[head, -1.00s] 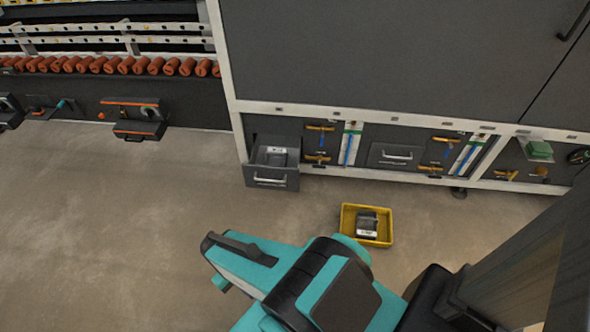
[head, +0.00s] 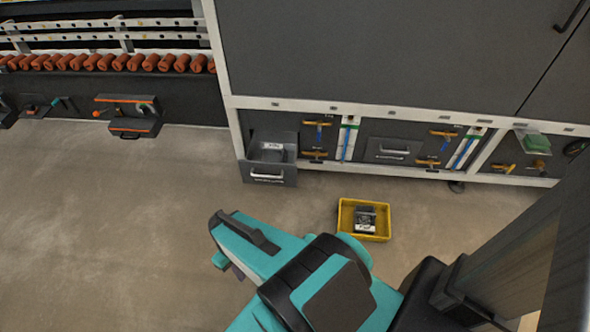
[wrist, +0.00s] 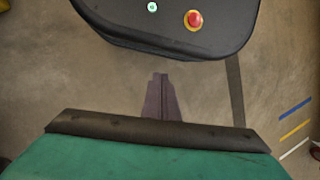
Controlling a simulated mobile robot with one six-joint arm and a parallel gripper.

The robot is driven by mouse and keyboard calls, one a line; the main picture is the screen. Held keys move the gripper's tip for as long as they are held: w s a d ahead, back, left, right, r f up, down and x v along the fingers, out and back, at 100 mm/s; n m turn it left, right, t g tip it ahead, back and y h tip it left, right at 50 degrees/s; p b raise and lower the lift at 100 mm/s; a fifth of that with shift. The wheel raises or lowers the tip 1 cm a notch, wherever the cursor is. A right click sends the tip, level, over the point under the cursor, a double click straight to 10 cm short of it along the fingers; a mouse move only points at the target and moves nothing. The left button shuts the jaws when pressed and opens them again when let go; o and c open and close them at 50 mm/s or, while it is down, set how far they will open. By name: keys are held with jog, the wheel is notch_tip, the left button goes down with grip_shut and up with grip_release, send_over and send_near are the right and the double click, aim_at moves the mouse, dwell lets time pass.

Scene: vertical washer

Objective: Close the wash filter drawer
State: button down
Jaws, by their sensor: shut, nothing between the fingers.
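The wash filter drawer (head: 268,174), which I take to be the grey one at the lower left of the machine, stands pulled out in the head view. It has a pale bar handle on its front. A grey block with a white label (head: 272,151) sits inside it. My gripper (wrist: 161,75) shows in the wrist view with its two dark fingers together and nothing between them. It points over bare floor and my own base, apart from the drawer.
A second drawer (head: 392,150) to the right looks shut. A yellow bin (head: 345,218) holding a similar grey unit stands on the floor in front of the machine. Yellow and blue valve handles line the lower panel. The floor (head: 120,230) left of my arm is clear.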

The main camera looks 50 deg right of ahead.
jog(key=w+d+r+n+t+b, duration=0.1)
jog(key=w+d+t, duration=0.3)
jog(key=d, duration=0.5)
jog(key=w+d+r+n+t+b, duration=0.1)
jog(key=w+d+r+t, duration=0.15)
jog(key=w+d, duration=0.5)
jog(key=s+d+r+n+t+h+b, duration=0.1)
jog(key=s+d+r+t+h, duration=0.1)
jog(key=d, duration=1.1)
jog(key=s+d+r+n+t+h+b, duration=0.1)
jog(key=s+d+r, duration=0.3)
jog(key=d, duration=0.9)
jog(key=shift+s+d+r+t+h, duration=0.15)
jog(key=shift+s+r+t+h, duration=0.05)
jog(key=shift+t+h, duration=0.4)
jog(key=shift+w+f+b, duration=0.1)
jog(key=shift+f+b, duration=0.15)
jog(key=shift+b, duration=0.1)
jog(key=b+x, duration=0.8)
jog(key=b, duration=0.6)
jog(key=shift+w+f+b, duration=0.15)
jog(key=shift+f+b, duration=0.15)
jog(key=shift+b, duration=0.7)
